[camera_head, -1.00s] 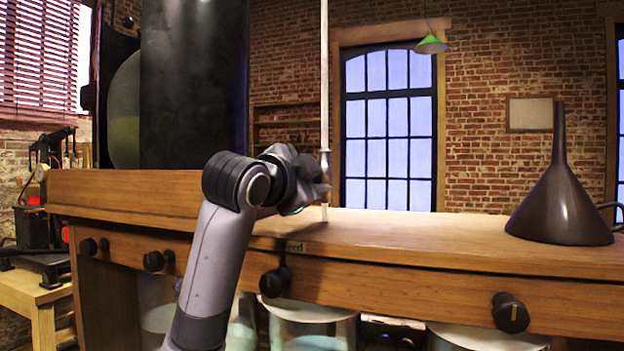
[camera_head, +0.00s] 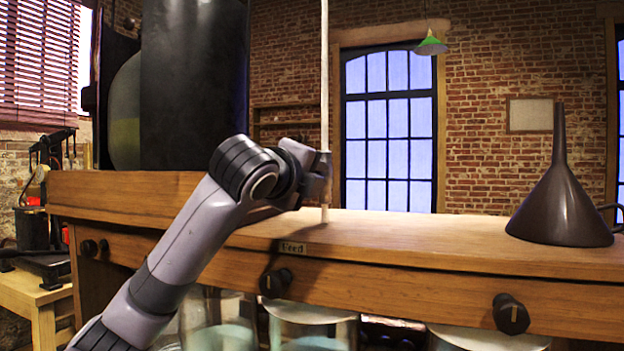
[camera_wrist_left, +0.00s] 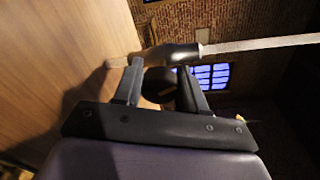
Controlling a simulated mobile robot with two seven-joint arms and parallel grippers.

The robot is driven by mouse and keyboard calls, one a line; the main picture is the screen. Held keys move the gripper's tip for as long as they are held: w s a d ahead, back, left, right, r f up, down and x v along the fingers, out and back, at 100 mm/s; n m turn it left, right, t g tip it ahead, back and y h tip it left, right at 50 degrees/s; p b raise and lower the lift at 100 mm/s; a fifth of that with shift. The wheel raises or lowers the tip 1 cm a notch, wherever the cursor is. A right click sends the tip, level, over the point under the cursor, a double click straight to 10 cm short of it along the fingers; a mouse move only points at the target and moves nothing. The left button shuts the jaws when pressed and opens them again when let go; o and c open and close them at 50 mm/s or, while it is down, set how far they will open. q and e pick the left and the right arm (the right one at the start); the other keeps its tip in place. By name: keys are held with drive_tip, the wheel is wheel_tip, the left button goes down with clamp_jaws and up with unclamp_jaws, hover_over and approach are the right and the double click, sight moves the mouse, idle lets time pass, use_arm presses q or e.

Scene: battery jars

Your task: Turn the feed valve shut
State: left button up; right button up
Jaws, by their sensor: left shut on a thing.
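A thin pale vertical pipe (camera_head: 325,80) comes down to the wooden bench top, with the feed valve on its lower part. The "Feed" label (camera_head: 293,247) is on the bench front just below. My left gripper (camera_head: 317,178) is at the valve and hides most of it in the head view. In the left wrist view, the pipe (camera_wrist_left: 260,44) runs into the dark valve body (camera_wrist_left: 181,54). The fingers of my left gripper (camera_wrist_left: 161,80) stand either side of the dark valve handle (camera_wrist_left: 158,84) and are shut on it. The handle's angle is hard to tell. My right gripper is not in view.
The bench top (camera_head: 420,228) is clear right of the pipe, up to a dark funnel (camera_head: 560,205). A big black cylinder (camera_head: 195,85) stands behind my left arm. Dark knobs (camera_head: 510,313) stick out from the bench front, above glass jars (camera_head: 312,325).

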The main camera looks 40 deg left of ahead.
use_arm(q)
drive_tip(key=shift+f+m+y, duration=0.1)
drive_tip(key=shift+m+y, duration=0.3)
drive_tip(key=shift+m, duration=1.6)
drive_tip(key=o, duration=1)
drive_tip(key=b+v, duration=0.1)
drive_tip(key=v, duration=0.6)
drive_tip(key=shift+s+b, duration=0.1)
drive_tip(key=shift+b, duration=0.2)
drive_tip(key=shift+d, duration=0.1)
